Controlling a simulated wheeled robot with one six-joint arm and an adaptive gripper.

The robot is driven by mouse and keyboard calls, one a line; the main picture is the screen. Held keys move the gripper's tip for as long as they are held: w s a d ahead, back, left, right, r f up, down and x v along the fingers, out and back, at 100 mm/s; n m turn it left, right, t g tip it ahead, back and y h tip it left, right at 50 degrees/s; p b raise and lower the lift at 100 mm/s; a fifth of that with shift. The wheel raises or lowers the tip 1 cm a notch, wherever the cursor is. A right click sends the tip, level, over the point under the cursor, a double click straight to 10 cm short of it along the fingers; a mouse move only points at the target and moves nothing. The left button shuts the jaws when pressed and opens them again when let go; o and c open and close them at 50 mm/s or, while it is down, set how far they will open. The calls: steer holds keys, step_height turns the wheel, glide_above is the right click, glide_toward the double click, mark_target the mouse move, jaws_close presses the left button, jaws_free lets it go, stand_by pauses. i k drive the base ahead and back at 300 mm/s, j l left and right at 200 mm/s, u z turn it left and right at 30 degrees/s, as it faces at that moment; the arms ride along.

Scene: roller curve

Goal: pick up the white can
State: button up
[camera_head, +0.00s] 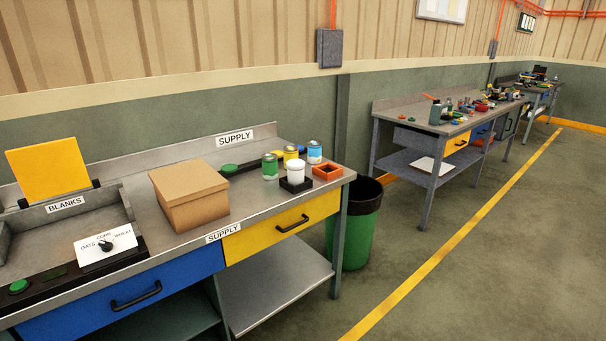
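The white can (296,171) stands upright on a small black block (296,186) near the right end of the supply bench (262,219). A green can (270,167) stands close on its left. A yellow can (291,154) is just behind it, partly hidden. A blue can (314,152) stands behind and to the right. An orange square tray (327,172) lies to its right. My gripper is not in view.
A cardboard box (190,195) stands on the bench left of the cans. A green bin (359,229) stands past the bench's right end. The floor (480,250) at right is clear. Other workbenches line the wall.

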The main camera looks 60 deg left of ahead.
mark_target(294, 177)
steer(key=i+u, duration=0.3)
steer(key=u, duration=0.15)
steer(key=i+l+u, duration=0.2)
steer(key=u, duration=0.25)
steer(key=i+l, duration=0.05)
steer(key=i, duration=0.05)
